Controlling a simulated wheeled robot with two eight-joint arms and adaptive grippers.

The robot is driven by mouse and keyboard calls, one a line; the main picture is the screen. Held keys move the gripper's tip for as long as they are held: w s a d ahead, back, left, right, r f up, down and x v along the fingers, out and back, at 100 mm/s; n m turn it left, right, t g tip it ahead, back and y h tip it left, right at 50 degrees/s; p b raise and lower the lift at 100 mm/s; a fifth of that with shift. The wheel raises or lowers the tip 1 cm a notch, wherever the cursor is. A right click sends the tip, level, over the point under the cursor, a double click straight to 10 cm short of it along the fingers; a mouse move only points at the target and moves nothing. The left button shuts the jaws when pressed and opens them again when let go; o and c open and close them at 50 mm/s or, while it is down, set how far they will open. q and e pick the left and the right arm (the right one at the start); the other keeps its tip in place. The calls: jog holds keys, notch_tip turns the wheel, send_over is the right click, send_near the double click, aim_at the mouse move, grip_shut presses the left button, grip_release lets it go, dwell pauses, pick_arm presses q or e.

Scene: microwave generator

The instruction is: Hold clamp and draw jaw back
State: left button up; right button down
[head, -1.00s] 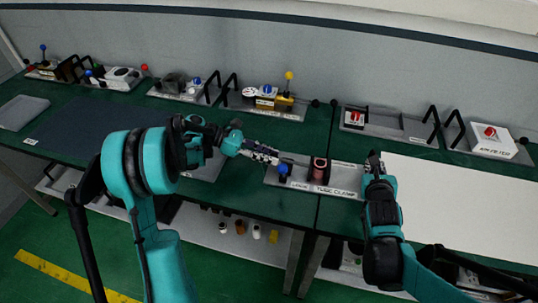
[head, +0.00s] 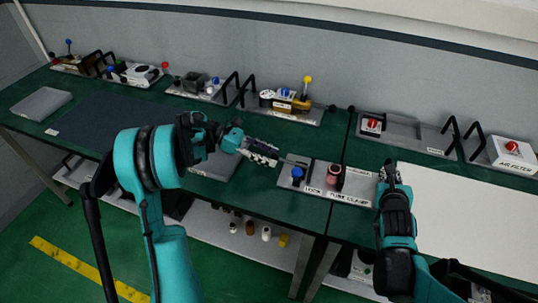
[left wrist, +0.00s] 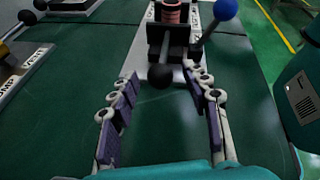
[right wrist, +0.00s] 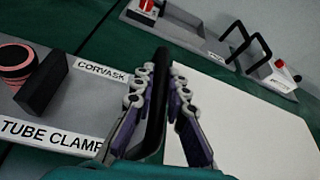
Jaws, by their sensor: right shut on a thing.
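The tube clamp (head: 352,197) is a grey plate at the table's front edge. It bears a pink ribbed tube (head: 334,174), a dark jaw block (right wrist: 42,83) and a lever with a blue ball (head: 297,172). A black ball knob (left wrist: 160,76) sticks out at its left end. My left gripper (head: 265,155) is open at that end; in the left wrist view its fingers (left wrist: 160,85) lie on either side, with the knob near the fingertips. My right gripper (head: 390,172) is shut on an upright black handle (right wrist: 157,90) at the clamp's right end.
A white sheet (head: 465,215) covers the table to the right. More fixtures stand along the back, including one with a yellow ball (head: 308,79) and a white box (head: 513,151) with a red knob. A dark mat (head: 110,120) lies at left.

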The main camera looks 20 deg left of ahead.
jog(key=shift+f, duration=0.1)
pick_arm(q)
jog(key=v, duration=0.7)
jog(key=shift+a+r, duration=0.1)
jog(key=shift+a, duration=0.15)
pick_arm(e)
jog(key=c, duration=1.5)
grip_release()
jog(key=shift+o, duration=0.2)
jog(key=v, duration=1.2)
